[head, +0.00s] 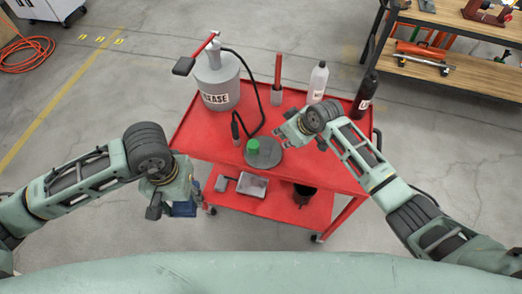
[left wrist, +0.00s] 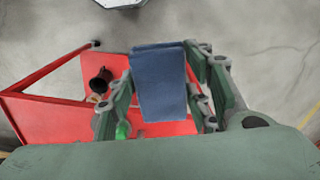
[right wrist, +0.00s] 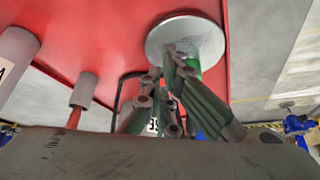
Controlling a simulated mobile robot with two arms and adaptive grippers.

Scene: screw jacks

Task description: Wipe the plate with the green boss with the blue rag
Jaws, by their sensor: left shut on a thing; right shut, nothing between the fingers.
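The round grey plate (head: 268,158) lies on the red cart top with the green boss (head: 253,146) standing on it. In the right wrist view the plate (right wrist: 180,30) shows behind my fingers, which partly hide the green boss (right wrist: 195,66). My left gripper (head: 172,208) is shut on the blue rag (head: 184,208), off the cart's left front side and apart from the plate. The rag (left wrist: 158,85) looks like a folded dark blue block in the left wrist view. My right gripper (head: 284,130) is shut and empty, just behind and right of the plate; contact is unclear.
On the red cart (head: 200,148) a grease bucket (head: 217,85) with a black hose stands behind the plate. A red-handled tool (head: 277,82), a white bottle (head: 318,82) and a black bottle (head: 364,92) stand at the back right. The lower shelf holds a metal tray (head: 252,186).

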